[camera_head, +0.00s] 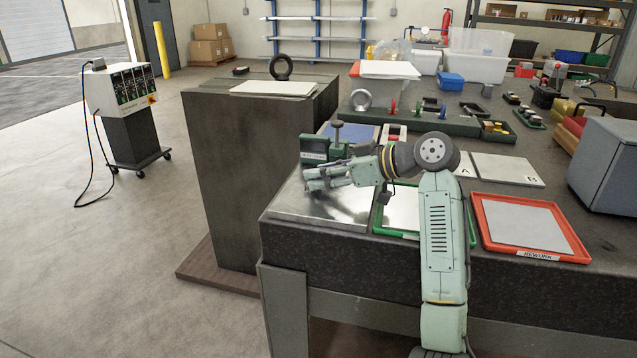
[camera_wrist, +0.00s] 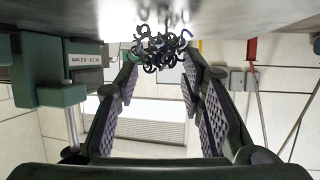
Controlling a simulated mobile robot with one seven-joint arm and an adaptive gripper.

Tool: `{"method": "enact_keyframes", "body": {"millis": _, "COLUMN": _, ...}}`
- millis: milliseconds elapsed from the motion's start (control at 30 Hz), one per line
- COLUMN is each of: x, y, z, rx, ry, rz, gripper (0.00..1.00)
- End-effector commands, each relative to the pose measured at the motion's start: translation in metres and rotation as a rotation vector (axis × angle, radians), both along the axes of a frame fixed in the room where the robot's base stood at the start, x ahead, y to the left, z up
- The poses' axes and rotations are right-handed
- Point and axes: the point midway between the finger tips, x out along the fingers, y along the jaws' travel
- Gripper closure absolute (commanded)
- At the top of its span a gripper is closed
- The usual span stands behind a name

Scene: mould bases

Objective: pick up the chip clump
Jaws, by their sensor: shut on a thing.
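The chip clump (camera_wrist: 160,48) is a tangle of dark curled metal shavings. In the wrist view it sits between my fingertips, against the shiny metal plate, which mirrors it. My gripper (camera_head: 314,181) is low over the left part of the metal plate (camera_head: 345,208) in the head view. In the wrist view my gripper (camera_wrist: 160,62) is shut on the clump, with a ribbed finger on each side. The clump cannot be made out in the head view, where the fingers hide it.
A green clamp-like block (camera_head: 325,148) stands close behind my gripper and shows at left in the wrist view (camera_wrist: 48,75). A green-rimmed tray (camera_head: 380,222) lies right of the plate, partly behind my arm. An orange rework tray (camera_head: 575,250) is farther right.

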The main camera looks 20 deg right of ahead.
Motion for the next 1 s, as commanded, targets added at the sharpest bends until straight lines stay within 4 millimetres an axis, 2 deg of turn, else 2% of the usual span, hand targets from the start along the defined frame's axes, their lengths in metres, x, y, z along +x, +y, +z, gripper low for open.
{"method": "enact_keyframes", "body": {"millis": 100, "x": 0.0, "y": 0.0, "z": 0.0, "rx": 0.0, "ry": 0.0, "rz": 0.0, "gripper": 0.88}}
{"method": "enact_keyframes", "body": {"millis": 467, "x": 0.0, "y": 0.0, "z": 0.004, "rx": -0.001, "ry": -0.001, "rz": 0.001, "gripper": 0.88}}
{"method": "enact_keyframes", "body": {"millis": 567, "x": 0.0, "y": 0.0, "z": 0.011, "rx": -0.001, "ry": -0.001, "rz": 0.001, "gripper": 0.88}}
{"method": "enact_keyframes", "body": {"millis": 733, "x": 0.0, "y": 0.001, "z": 0.034, "rx": -0.003, "ry": -0.004, "rz": 0.002, "gripper": 0.88}}
{"method": "enact_keyframes", "body": {"millis": 867, "x": -0.026, "y": -0.005, "z": 0.035, "rx": -0.001, "ry": -0.004, "rz": -0.002, "gripper": 0.88}}
{"method": "enact_keyframes", "body": {"millis": 1000, "x": -0.062, "y": -0.012, "z": 0.038, "rx": -0.002, "ry": -0.004, "rz": -0.003, "gripper": 0.88}}
